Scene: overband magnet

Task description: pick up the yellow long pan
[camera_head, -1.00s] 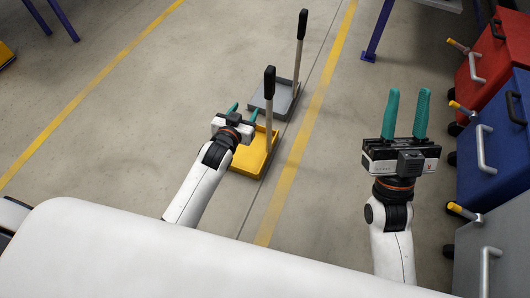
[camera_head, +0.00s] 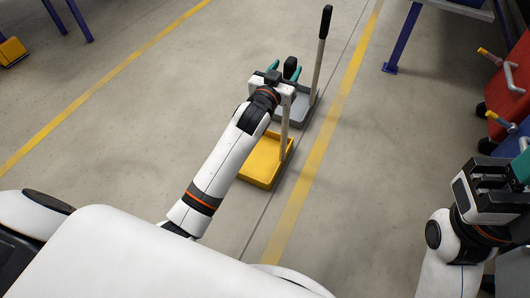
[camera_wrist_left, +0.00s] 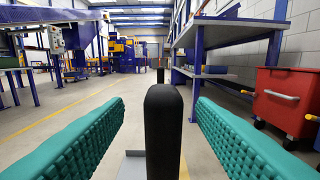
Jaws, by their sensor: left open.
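The yellow long pan (camera_head: 262,164) stands on the floor, its tall pale handle rising to a black grip (camera_head: 290,65). My left gripper (camera_head: 285,74) is open at the top of this handle. In the left wrist view the black grip (camera_wrist_left: 162,130) stands upright between the two teal fingers, with a gap on each side. My left arm hides part of the pan and handle in the head view. My right gripper (camera_head: 522,170) is at the right edge, cut off, with only one teal finger clearly showing.
A grey long pan (camera_head: 285,117) with its own handle (camera_head: 321,50) stands just behind the yellow one. Red (camera_head: 508,92) and blue (camera_head: 511,138) wheeled boxes line the right side. A yellow bin (camera_head: 12,51) is far left. The floor at left is clear.

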